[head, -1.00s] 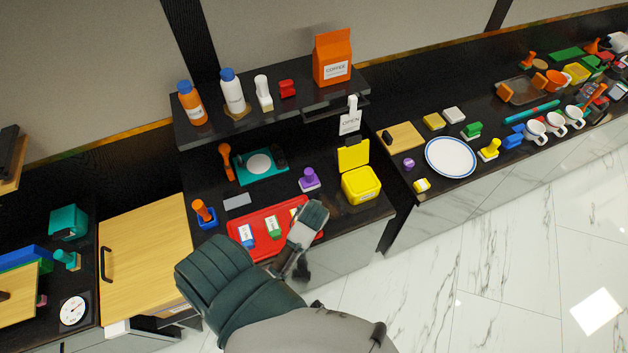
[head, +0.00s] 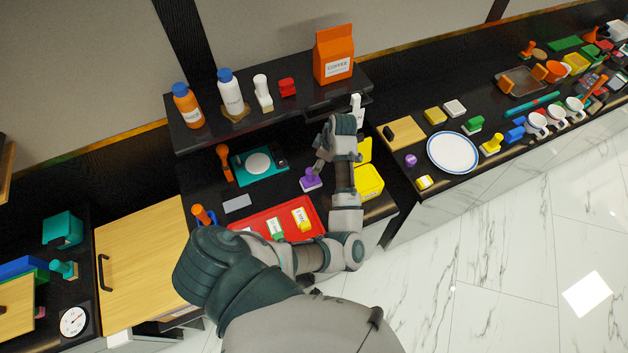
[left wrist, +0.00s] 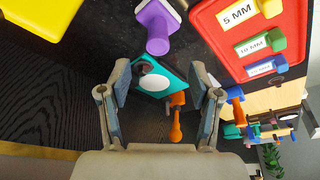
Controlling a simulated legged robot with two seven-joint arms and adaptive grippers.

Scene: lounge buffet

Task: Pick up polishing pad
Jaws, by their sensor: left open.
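No object is labelled as a polishing pad. A purple-handled block (head: 311,180) stands on the black counter; it also shows at the top of the left wrist view (left wrist: 157,25). A teal plate with a white disc (head: 260,165) lies behind it, and a grey flat slab (head: 237,203) lies to its left. I cannot tell which of these is the pad. My left gripper (head: 319,168) is above the counter, close to the purple block in the head view. In the left wrist view its two fingers (left wrist: 165,95) are apart and empty, with the teal plate (left wrist: 160,78) showing between them.
A red tray (head: 318,215) with labelled blocks lies in front. A yellow box (head: 369,182) with a raised lid stands to the right. A shelf (head: 205,130) with bottles and an orange coffee bag (head: 333,55) overhangs the back. An orange brush-like tool (head: 225,160) stands at the left.

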